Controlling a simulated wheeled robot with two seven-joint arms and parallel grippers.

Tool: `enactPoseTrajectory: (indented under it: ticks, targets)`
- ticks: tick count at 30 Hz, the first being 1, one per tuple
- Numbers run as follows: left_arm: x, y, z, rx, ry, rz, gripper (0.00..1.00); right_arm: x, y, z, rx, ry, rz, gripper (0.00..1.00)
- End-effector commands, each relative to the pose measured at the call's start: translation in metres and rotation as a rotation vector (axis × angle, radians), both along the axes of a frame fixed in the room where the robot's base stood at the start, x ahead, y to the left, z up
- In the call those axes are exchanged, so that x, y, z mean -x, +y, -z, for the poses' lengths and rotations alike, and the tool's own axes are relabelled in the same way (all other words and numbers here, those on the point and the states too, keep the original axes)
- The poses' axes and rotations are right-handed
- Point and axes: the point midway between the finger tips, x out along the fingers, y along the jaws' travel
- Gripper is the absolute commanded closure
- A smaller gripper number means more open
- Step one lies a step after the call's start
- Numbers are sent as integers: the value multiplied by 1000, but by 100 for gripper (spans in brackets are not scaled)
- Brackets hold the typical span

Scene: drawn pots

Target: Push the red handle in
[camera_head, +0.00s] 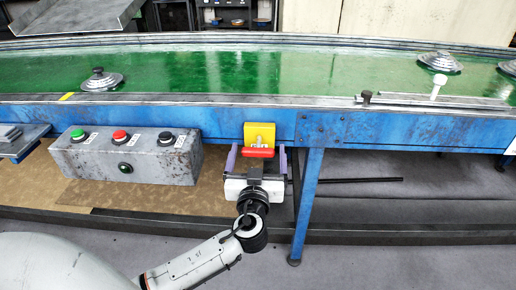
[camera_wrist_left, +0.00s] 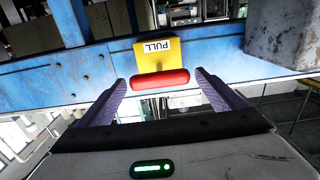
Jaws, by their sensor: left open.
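The red handle (camera_head: 258,152) sits at the lower front of a yellow block (camera_head: 260,134) on the blue conveyor side. In the left wrist view the red handle (camera_wrist_left: 160,79) lies across the picture below the yellow block (camera_wrist_left: 157,49), which bears a "PULL" label. My left gripper (camera_head: 257,160) is open, just in front of the handle. In the left wrist view its two purple fingers (camera_wrist_left: 160,88) stand apart, one on either side of the handle's ends. I cannot tell whether they touch it. My right gripper is not in view.
A grey control box (camera_head: 130,156) with green, red and black buttons stands left of the gripper. A blue conveyor leg (camera_head: 308,195) stands close on the right. The green belt (camera_head: 215,72) runs above, with metal lids (camera_head: 102,81) on it.

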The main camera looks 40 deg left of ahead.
Motion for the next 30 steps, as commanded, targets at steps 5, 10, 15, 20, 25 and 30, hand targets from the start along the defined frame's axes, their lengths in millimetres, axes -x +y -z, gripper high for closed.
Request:
enactPoseTrajectory:
  ticks: [5,10,15,20,25,30]
  targets:
    - [-10,6,0,0,0,-1,11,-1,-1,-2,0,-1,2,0]
    - [-10,7,0,1,1,0,11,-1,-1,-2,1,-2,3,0]
    - [-10,6,1,1,1,0,24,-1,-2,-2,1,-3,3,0]
    - [-10,6,1,1,1,0,51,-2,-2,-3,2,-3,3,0]
    - [-10,7,1,1,2,-1,70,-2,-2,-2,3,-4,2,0]
    - [-25,15,5,2,-2,-3,70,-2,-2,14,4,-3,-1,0]
